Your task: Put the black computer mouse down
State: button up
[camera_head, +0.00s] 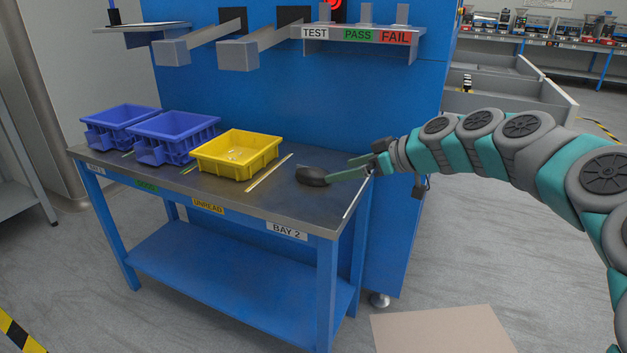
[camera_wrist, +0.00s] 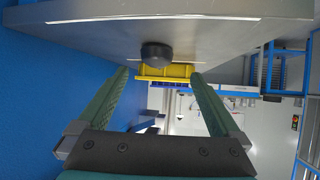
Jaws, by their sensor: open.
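The black computer mouse (camera_head: 311,176) rests on the metal tabletop (camera_head: 285,205), near its right end above the BAY 2 label. It also shows in the wrist view (camera_wrist: 157,52), where the picture appears turned over. My gripper (camera_head: 340,170) comes in from the right, with its two green fingers spread apart. In the wrist view my open gripper (camera_wrist: 161,74) has one finger on each side of the mouse's line, and the mouse sits beyond or near the fingertips. I cannot tell whether a finger touches it.
Two blue bins (camera_head: 173,137) stand further left. A shelf with TEST, PASS and FAIL labels (camera_head: 358,34) hangs above. Bare tabletop lies in front of the mouse.

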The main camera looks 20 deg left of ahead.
aim_at(323, 173)
jog(key=shift+w+a+f, duration=0.15)
jog(key=shift+w+f, duration=0.1)
jog(key=shift+w, duration=0.25)
jog(key=shift+w+a+f, duration=0.1)
jog(key=shift+a, duration=0.15)
jog(key=shift+s+p+x, duration=0.2)
jog(key=shift+p+x, duration=0.2)
jog(key=shift+x, duration=3.15)
jog(key=shift+a, duration=0.1)
jog(key=shift+c, duration=0.4)
